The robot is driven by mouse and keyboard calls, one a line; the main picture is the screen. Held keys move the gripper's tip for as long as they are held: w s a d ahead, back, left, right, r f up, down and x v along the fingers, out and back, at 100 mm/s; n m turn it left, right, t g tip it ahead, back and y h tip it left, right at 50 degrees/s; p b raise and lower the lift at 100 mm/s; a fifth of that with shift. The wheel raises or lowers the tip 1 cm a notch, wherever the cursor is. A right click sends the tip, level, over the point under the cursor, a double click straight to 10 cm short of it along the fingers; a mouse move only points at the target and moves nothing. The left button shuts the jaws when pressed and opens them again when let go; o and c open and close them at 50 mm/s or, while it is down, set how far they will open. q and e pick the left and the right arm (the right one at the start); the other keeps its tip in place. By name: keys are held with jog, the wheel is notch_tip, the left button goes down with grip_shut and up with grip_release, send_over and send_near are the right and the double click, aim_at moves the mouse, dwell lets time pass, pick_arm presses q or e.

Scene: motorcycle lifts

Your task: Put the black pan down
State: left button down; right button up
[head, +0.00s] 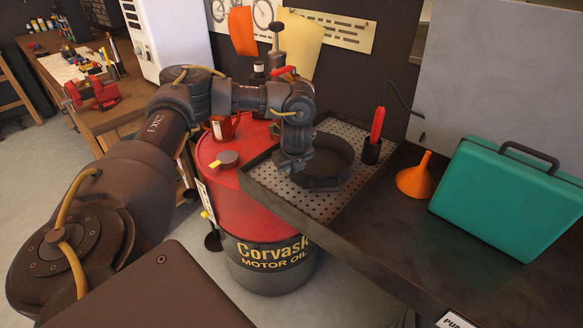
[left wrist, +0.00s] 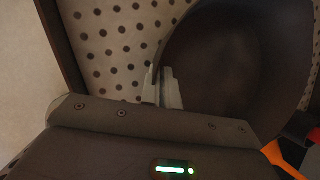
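The black pan (head: 331,160) is a round, dark, open pan over the perforated tray area (head: 335,205) at the left end of the dark bench. It looks level, and I cannot tell whether its base touches the perforated surface. My left gripper (head: 293,164) is at the pan's left side. In the left wrist view, the fingers (left wrist: 164,88) are close together on the rim of the pan (left wrist: 235,60), one on each side of its wall. The fingers hide part of the rim. My right gripper is not in view.
A red oil drum (head: 228,190) stands beside the tray. A red-handled tool in a black holder (head: 371,151) stands right of the pan, then an orange funnel (head: 416,178) and a teal case (head: 505,195). The bench front between the tray and case is clear.

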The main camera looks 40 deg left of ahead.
pick_arm(q)
jog(key=c, duration=1.6)
grip_release()
jog(key=shift+c, duration=0.2)
jog(key=shift+r, duration=0.4)
jog(key=p+v, duration=0.1)
jog(key=v, duration=1)
jog(key=shift+r, duration=0.2)
jog(key=shift+s+d, duration=0.1)
jog(key=shift+d, duration=0.05)
